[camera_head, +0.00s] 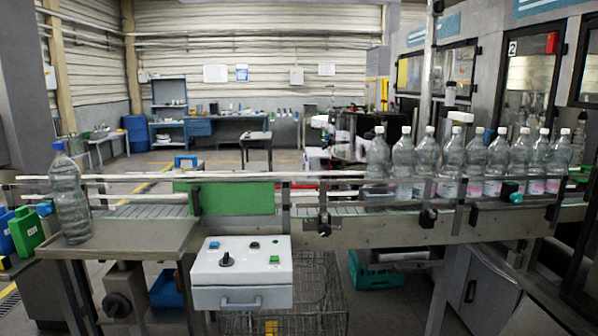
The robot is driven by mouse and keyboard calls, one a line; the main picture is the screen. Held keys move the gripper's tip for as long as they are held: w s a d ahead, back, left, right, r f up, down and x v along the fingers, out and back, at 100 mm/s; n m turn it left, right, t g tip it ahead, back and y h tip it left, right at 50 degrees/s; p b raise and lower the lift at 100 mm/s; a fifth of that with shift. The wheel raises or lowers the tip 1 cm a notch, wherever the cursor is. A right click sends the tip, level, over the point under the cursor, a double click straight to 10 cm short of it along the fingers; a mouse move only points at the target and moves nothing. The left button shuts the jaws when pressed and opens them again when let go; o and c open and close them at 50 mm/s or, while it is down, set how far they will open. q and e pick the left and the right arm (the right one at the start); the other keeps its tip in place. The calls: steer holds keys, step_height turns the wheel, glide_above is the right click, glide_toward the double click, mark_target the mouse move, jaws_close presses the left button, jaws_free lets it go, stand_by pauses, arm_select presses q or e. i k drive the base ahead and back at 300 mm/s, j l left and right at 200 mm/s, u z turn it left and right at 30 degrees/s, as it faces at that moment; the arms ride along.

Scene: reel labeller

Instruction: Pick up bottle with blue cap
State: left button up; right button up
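A clear bottle with a blue cap (68,200) stands upright and alone on the grey metal end table (135,240) at the left, near its left edge. A row of several clear bottles (427,160) stands on the conveyor at the right, behind the guide rail. Most of their caps look white; one or two near the middle of the row (502,136) look bluish, but they are small. Neither of my grippers shows in the head view.
The conveyor (345,232) with its rails crosses the view behind the end table. A green panel (235,197) and a white control box (242,268) with knobs sit right of the table. Green and blue containers (25,230) are at far left.

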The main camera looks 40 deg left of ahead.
mark_target(65, 176)
steer(key=u, duration=1.85)
steer(key=i+j+z, duration=0.2)
steer(key=i+j, duration=0.4)
steer(key=i, duration=0.1)
